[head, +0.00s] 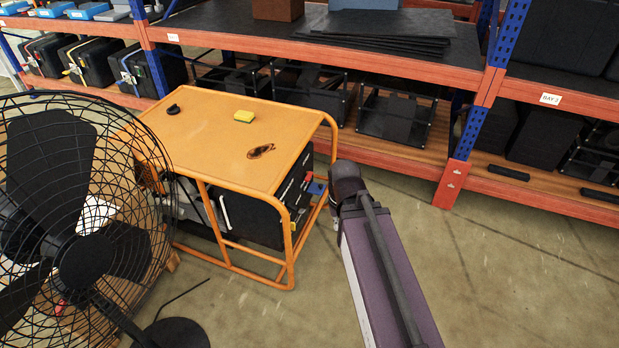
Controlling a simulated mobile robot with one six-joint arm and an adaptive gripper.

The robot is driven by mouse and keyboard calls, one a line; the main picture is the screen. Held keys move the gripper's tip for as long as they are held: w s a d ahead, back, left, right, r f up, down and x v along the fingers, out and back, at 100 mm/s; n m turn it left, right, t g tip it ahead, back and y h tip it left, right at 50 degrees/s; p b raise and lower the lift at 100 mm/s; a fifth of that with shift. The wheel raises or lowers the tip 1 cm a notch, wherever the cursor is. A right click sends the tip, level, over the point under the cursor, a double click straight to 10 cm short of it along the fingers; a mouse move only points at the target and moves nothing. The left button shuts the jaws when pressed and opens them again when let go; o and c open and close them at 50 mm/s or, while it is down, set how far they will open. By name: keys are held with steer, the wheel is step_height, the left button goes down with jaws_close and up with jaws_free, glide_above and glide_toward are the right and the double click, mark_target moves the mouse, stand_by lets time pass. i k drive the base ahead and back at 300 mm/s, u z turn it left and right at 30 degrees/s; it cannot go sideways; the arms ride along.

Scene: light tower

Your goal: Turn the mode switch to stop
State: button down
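An orange-framed generator (215,135) stands on the floor left of centre, with a flat orange top. Its right-hand end carries a dark panel (297,195) with small red and white parts, seen at a steep slant. A small blue part (317,188) sticks out at that end. I cannot make out the mode switch or its setting. My arm reaches up from the bottom right, and its dark far end is just right of the panel end in the picture. My gripper's fingers do not show, and I cannot tell whether anything touches the panel.
A large black caged fan (85,262) fills the left front. A yellow sponge (244,116), a small black item (173,109) and a dark brown item (261,151) lie on the generator's top. Orange-and-blue shelving (480,90) runs behind. Floor (520,270) at right is clear.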

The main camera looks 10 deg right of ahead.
mark_target(309, 177)
steer(key=z, duration=0.05)
steer(key=i, duration=0.9)
steer(key=u, duration=0.05)
